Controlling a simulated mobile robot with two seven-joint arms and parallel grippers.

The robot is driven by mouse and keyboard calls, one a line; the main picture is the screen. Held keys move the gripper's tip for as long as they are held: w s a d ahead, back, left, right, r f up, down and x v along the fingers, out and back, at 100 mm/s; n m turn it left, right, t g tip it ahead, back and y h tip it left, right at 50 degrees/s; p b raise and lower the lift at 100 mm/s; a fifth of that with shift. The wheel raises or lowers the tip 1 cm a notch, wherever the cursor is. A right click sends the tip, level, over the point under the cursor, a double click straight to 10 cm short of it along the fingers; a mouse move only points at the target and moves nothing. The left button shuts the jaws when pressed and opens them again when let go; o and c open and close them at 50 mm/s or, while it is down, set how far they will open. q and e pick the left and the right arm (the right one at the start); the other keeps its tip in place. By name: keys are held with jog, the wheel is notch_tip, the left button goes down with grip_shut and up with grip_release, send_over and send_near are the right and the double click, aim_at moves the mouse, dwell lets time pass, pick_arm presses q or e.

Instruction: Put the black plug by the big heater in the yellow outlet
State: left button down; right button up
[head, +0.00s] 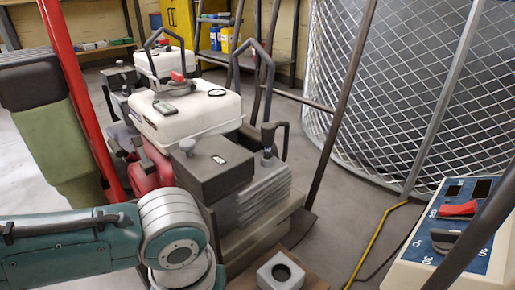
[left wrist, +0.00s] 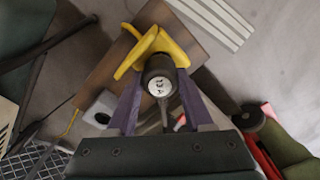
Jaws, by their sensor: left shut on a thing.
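My left gripper (left wrist: 160,90) shows in the left wrist view with its two purple fingers closed on a dark, round-ended plug (left wrist: 159,72). The plug's pale end face carries small dark marks and faces the camera. A thick bent yellow piece (left wrist: 152,44) shows just beyond the plug; I cannot tell whether it is cord or outlet. In the head view my left forearm reaches in from the left, and its gripper is out of frame. The big heater (head: 410,80), a large mesh-fronted drum, stands at the back right. I cannot clearly identify the yellow outlet. My right gripper is in neither view.
A grey box with a round hole (head: 281,272) sits on a brown board (head: 312,281). Aerator machines (head: 190,110) stand in a row beside my left arm. A yellow cord (head: 372,242) crosses the floor. A control box (head: 462,240) is at the right. Grey floor lies between.

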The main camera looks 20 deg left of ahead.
pick_arm(q)
jog(key=shift+f+b, duration=0.65)
jog(key=shift+f, duration=0.4)
jog(key=shift+c, duration=1.4)
grip_release()
jog(key=shift+o, duration=0.3)
jog(key=shift+a, duration=0.1)
